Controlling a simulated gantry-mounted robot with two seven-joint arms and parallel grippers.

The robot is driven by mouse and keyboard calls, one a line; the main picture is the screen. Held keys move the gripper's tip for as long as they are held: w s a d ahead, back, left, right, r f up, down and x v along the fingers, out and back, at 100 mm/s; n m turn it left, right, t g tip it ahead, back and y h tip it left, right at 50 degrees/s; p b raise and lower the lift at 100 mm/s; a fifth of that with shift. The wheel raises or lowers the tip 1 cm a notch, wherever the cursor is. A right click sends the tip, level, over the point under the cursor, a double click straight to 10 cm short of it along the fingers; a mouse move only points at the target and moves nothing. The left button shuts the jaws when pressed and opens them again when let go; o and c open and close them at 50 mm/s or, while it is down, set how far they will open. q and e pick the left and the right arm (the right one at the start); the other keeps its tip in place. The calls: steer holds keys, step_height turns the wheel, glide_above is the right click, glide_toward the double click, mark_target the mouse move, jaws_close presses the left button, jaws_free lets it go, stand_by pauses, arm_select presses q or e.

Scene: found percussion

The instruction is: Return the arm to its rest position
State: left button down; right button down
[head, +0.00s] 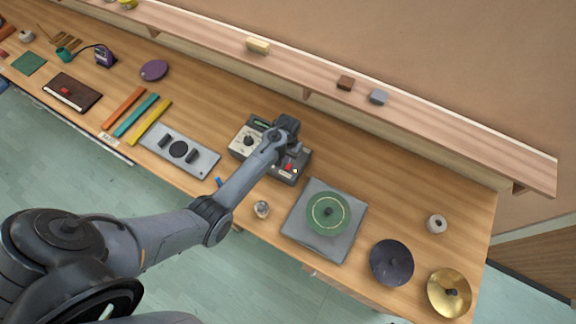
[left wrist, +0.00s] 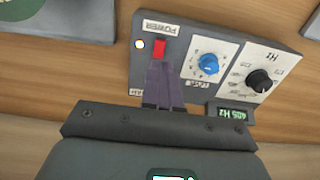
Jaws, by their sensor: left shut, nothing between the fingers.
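My left arm (head: 158,236) reaches in from the left over the wooden bench in the head view. My left gripper (left wrist: 163,70) is shut and empty in the left wrist view, with its fingertips close to a red power switch (left wrist: 160,49). I cannot tell whether they touch it. The switch sits on a grey control box (left wrist: 136,75) with a lit lamp, a blue knob (left wrist: 208,64), a black knob (left wrist: 259,80) and a green display reading about 405 Hz. In the head view the arm hides part of the box (head: 240,149). My right gripper is not in view.
A grey plate (head: 297,228) with a green disc (head: 328,211) stands right of the box. A dark cymbal (head: 392,263) and a brass cymbal (head: 449,292) lie further right. A grey panel (head: 205,162) and coloured bars (head: 150,121) lie left. A wooden shelf (head: 430,120) runs behind.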

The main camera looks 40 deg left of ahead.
arm_select(q)
steer(key=shift+s, duration=0.1)
steer(key=shift+s, duration=0.3)
steer(key=s+d+r+m+t, duration=0.1)
steer(key=s+d+r+m, duration=0.1)
steer(key=s+d+r, duration=0.3)
steer(key=s+d+r+m+t, duration=0.2)
steer(key=s+d+r, duration=0.4)
steer(key=s+r, duration=0.6)
steer(key=s, duration=0.7)
steer(key=shift+s+d+t, duration=0.15)
steer(key=shift+s+t, duration=0.1)
steer(key=shift+t, duration=0.05)
